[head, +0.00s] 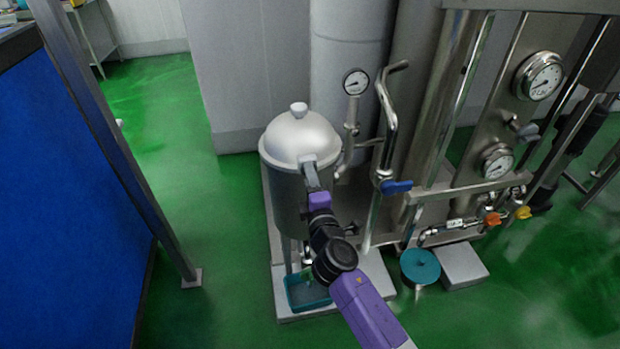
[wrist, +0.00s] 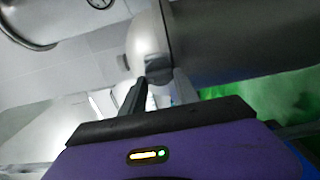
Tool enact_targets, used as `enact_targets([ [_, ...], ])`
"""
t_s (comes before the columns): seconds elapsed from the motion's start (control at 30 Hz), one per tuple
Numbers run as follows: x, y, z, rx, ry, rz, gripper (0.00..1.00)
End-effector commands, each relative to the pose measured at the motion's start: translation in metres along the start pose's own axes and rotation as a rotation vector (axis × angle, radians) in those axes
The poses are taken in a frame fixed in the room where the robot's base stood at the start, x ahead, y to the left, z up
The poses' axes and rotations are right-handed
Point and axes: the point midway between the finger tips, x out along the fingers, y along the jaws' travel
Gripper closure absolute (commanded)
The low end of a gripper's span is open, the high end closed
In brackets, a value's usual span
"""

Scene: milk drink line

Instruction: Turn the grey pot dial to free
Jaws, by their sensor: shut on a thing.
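The grey pot (head: 282,200) stands left of centre in the head view, with a domed lid and a knob on top. In the wrist view its body (wrist: 245,42) fills the upper right. The grey dial (wrist: 158,68) sits at the pot's rim, between my fingertips in the wrist view. My gripper (head: 312,180) reaches up from below to the pot's near right side and is shut on the dial. The fingers (wrist: 158,88) hide part of the dial. No dial marking is readable.
A pipe with a blue-handled valve (head: 396,187) and a small gauge (head: 355,82) stand close right of the pot. A teal tray (head: 308,292) lies below it, and a teal round lid (head: 420,266) is at lower right. Green floor is open to the left, before a blue panel (head: 70,190).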

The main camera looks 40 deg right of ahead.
Motion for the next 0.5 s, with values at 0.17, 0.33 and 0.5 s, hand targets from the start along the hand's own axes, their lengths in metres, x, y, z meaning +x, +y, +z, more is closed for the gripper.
enact_targets([
  [0.17,-0.0008,-0.0016,-0.0012,-0.014,0.003,-0.002,1.00],
  [0.33,-0.0008,-0.0017,-0.0012,-0.014,0.003,-0.002,1.00],
  [0.5,-0.0008,-0.0017,-0.0011,-0.013,0.003,-0.002,0.51],
])
